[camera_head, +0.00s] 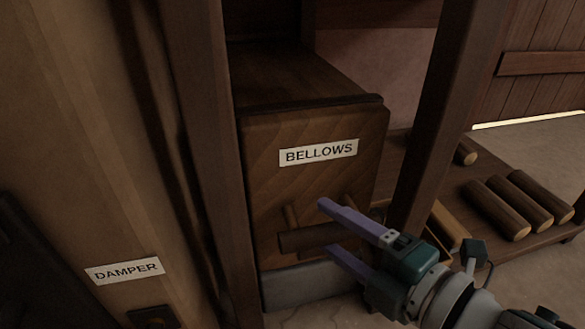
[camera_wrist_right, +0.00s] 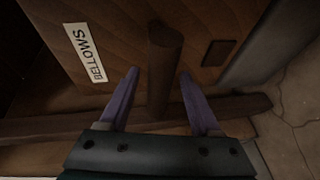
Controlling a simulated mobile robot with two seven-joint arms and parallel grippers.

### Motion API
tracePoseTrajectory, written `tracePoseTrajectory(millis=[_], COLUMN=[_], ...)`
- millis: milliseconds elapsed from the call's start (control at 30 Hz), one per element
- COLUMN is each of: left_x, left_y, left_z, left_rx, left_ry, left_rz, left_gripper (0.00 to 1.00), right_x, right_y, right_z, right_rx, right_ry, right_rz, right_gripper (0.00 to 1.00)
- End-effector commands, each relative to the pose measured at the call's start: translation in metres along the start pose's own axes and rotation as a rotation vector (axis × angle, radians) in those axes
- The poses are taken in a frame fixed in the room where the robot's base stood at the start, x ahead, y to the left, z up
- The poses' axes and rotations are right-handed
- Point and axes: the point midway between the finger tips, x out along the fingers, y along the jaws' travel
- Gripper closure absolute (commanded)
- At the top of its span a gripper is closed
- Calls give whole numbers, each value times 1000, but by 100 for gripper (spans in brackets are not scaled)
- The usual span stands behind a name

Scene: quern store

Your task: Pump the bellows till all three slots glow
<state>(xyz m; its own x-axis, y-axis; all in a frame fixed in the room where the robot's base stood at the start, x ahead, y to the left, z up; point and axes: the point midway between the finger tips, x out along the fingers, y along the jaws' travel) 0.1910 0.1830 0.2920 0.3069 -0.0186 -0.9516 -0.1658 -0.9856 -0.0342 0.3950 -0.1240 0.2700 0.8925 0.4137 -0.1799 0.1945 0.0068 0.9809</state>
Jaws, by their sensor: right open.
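The bellows (camera_head: 330,185) is a wooden box with a white BELLOWS label on its front board, standing between dark posts. A round wooden handle bar (camera_head: 310,237) sticks out low on that board. My right gripper (camera_head: 323,228) is open, its two purple fingers pointing at the bar from the right. In the right wrist view the bar (camera_wrist_right: 164,65) stands between the spread fingertips (camera_wrist_right: 158,72), and I cannot see contact with either. No glowing slots are in view. My left gripper is not in view.
A panel with a DAMPER label (camera_head: 124,270) stands at the left. Several logs (camera_head: 508,205) lie on a low wooden rack at the right. A dark post (camera_head: 436,115) rises just behind my right gripper. Bare floor (camera_head: 545,270) shows at the lower right.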

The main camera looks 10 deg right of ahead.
Motion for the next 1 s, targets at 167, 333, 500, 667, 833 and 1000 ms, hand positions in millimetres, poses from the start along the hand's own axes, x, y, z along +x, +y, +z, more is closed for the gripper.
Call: tracePoseTrajectory(millis=[167, 333, 500, 667, 833, 1000], left_x=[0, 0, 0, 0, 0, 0], left_y=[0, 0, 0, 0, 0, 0], left_z=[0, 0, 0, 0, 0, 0], left_rx=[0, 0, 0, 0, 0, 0], left_ry=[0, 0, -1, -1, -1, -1], left_rz=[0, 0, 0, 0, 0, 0], left_gripper=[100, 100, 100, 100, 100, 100], right_x=[0, 0, 0, 0, 0, 0], right_y=[0, 0, 0, 0, 1, 1], right_z=[0, 0, 0, 0, 0, 0], right_rx=[0, 0, 0, 0, 0, 0], right_ry=[0, 0, 0, 0, 0, 0], right_rz=[0, 0, 0, 0, 1, 1], right_gripper=[36, 52, 71, 89, 100, 100])
